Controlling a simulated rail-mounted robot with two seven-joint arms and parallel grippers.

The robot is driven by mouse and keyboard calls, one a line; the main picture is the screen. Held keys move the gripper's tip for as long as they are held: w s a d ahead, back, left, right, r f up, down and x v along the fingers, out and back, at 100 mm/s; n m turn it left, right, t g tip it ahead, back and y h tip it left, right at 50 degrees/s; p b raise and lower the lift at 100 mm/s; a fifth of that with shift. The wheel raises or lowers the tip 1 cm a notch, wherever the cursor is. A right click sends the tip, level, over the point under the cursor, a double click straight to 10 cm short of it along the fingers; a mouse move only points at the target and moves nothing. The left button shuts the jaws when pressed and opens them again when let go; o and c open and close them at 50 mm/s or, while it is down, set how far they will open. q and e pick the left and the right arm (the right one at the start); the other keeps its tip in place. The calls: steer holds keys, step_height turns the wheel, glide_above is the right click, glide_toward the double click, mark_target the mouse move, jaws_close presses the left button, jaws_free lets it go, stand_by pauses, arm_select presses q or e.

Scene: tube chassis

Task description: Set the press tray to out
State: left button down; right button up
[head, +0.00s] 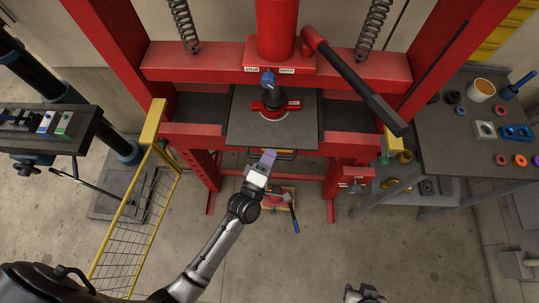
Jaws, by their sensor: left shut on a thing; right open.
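The press tray (243,122) is a dark flat plate between the red uprights of the press. Its front edge lies over the red front beam, and a dark handle bar (287,154) shows just below that edge. A red fixture (272,104) with a blue tip stands on the tray beneath the red ram (277,30). My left gripper (268,158) is at the front of the tray, shut on the handle; its fingertips hide part of the bar. My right gripper (364,293) is open and empty at the bottom edge, far from the press and partly cut off.
A long black lever (355,82) slants down to the right from the press. A yellow wire guard (135,220) stands at the left. A bench (455,150) with small parts is at the right. A red box (277,197) with tools lies below the press. The floor in front is clear.

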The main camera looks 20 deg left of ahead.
arm_select(q)
steer(key=s+d+p, duration=0.2)
steer(key=s+d, duration=0.2)
steer(key=s, duration=0.6)
steer(key=s+d+p, duration=0.2)
steer(key=s+d, duration=0.1)
steer(key=s, duration=0.7)
steer(key=shift+s+d+p, duration=0.35)
steer(key=shift+s+p, duration=0.05)
steer(key=c, duration=1.6)
jaws_free()
steer(key=shift+o, duration=1.4)
steer(key=shift+s+d, duration=0.1)
steer(key=shift+s, duration=0.15)
steer(key=shift+o, duration=0.6)
steer(key=shift+w, duration=0.2)
steer(key=shift+s, duration=0.15)
